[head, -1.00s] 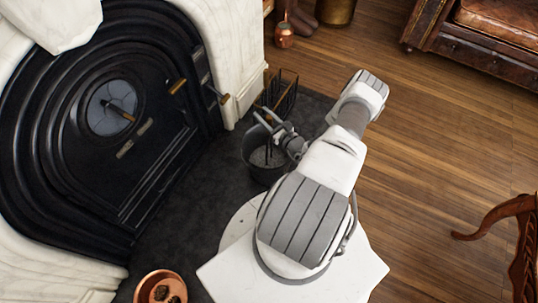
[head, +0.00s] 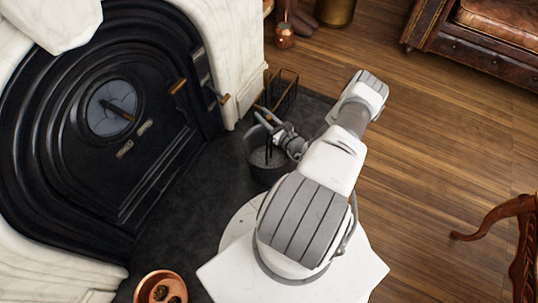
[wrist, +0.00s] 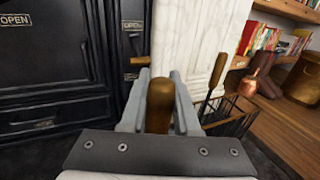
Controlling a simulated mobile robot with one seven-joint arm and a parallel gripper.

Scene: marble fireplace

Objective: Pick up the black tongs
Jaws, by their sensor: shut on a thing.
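My gripper (head: 268,122) is above the rim of a black bucket (head: 262,172) on the dark hearth. In the wrist view, a rounded brown handle (wrist: 160,104) stands between its fingers, and the gripper is shut on it. The head view shows a thin dark stem below the gripper, reaching down into the bucket. The handle hides most of this tool from the wrist camera, and I cannot tell from its shape whether it is the black tongs. Its lower end is hidden.
A black wire basket (head: 286,97) stands just behind the bucket; the wrist view shows another brown-handled tool (wrist: 215,78) there. The black fireplace front (head: 75,190) and white marble pillar (head: 234,60) are close on the left.

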